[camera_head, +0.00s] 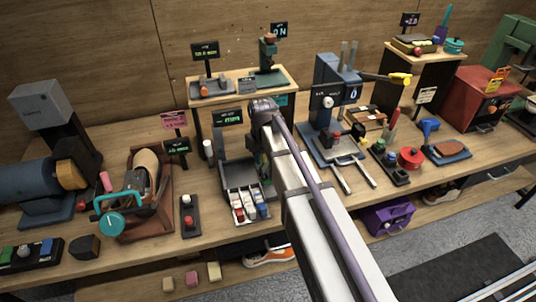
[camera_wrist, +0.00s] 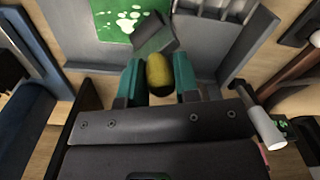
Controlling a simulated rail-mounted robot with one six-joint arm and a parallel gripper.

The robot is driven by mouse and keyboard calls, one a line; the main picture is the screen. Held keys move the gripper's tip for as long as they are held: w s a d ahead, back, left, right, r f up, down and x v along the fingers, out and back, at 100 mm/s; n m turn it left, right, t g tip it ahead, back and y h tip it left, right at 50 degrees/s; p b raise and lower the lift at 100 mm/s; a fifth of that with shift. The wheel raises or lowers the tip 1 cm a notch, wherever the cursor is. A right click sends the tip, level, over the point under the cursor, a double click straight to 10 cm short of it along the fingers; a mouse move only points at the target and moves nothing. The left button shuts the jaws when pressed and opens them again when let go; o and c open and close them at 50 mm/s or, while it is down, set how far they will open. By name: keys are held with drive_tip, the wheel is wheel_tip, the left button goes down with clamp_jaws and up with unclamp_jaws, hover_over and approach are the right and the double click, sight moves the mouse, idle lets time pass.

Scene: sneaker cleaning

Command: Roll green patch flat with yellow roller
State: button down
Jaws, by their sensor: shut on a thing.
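The green patch (camera_wrist: 122,22) with white paw-like blotches shows at the top of the wrist view, against a grey panel; its upper part is cut off by the frame. My gripper (camera_wrist: 158,78) has teal fingers shut on the yellow roller (camera_wrist: 158,70), of which a rounded yellow part shows between them. A dark grey block (camera_wrist: 155,34) lies just beyond the yellow part and overlaps the patch's lower right edge. I cannot tell whether it belongs to the roller or touches the patch. In the head view my arm hides the gripper, roller and patch.
A grey rack (camera_head: 232,174) holding small sneakers stands beside my arm. A blue press (camera_head: 335,90) stands to the right. A brown caddy (camera_head: 150,200) with a teal-handled tool is at left. The wooden bench (camera_head: 215,228) has bare room near its front edge.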

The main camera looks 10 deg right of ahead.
wheel_tip(320, 180, up, 6)
drive_tip(key=p, duration=0.6)
wheel_tip(320, 180, up, 3)
drive_tip(key=p, duration=0.3)
drive_tip(key=shift+r, duration=0.15)
drive_tip(key=shift+f, duration=0.2)
